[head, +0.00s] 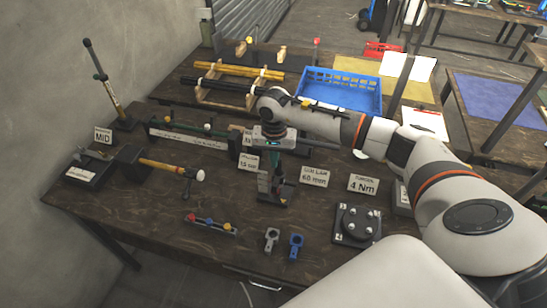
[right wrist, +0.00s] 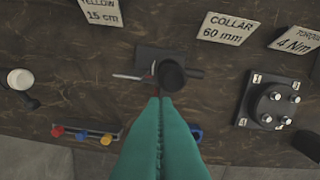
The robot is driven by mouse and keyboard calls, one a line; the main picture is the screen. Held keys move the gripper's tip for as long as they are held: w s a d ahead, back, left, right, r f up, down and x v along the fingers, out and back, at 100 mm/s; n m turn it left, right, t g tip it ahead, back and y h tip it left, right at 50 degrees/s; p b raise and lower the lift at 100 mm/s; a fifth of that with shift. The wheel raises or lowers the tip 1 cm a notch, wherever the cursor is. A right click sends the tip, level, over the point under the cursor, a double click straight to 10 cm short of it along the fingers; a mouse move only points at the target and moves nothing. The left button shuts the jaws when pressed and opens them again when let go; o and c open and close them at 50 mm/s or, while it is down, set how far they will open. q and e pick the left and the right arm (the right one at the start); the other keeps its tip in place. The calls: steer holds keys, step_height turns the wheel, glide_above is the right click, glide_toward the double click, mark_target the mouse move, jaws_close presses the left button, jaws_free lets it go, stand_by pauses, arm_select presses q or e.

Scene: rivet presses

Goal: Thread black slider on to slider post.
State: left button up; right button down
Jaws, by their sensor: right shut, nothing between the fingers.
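My right gripper (head: 277,150) points down over the middle of the table. In the right wrist view its teal fingers (right wrist: 160,98) are shut together and empty. Just past the fingertips is a round black piece (right wrist: 172,75) above a dark base (right wrist: 152,60); I cannot tell whether it is the black slider or the top of a post. The base also shows below the gripper in the head view (head: 273,197), with the part above it mostly hidden. A tilted post (head: 103,80) with a black upper end stands at the back left. My left gripper is not in view.
A rack with red, blue and yellow knobs (head: 210,225), a white clamp (head: 271,239) and a blue clamp (head: 296,246) are near the front edge. A round bolted fixture (head: 357,224) is at right. A blue crate (head: 340,92) stands behind.

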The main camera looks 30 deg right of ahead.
mark_target(274, 180)
steer(key=shift+a+f+b, duration=0.1)
steer(key=shift+f+b, duration=1.25)
steer(key=shift+f, duration=1.5)
steer(key=shift+s+f+b, duration=0.15)
steer(key=shift+f+b, duration=0.3)
steer(key=shift+b, duration=0.2)
steer(key=shift+s+f, duration=0.1)
steer(key=shift+f, duration=0.05)
steer(key=shift+w+r+p, duration=0.2)
steer(key=shift+r+p, duration=0.25)
steer(key=shift+r, duration=1.5)
step_height(274, 180, up, 11)
steer(key=b, duration=0.3)
steer(key=shift+f, duration=0.2)
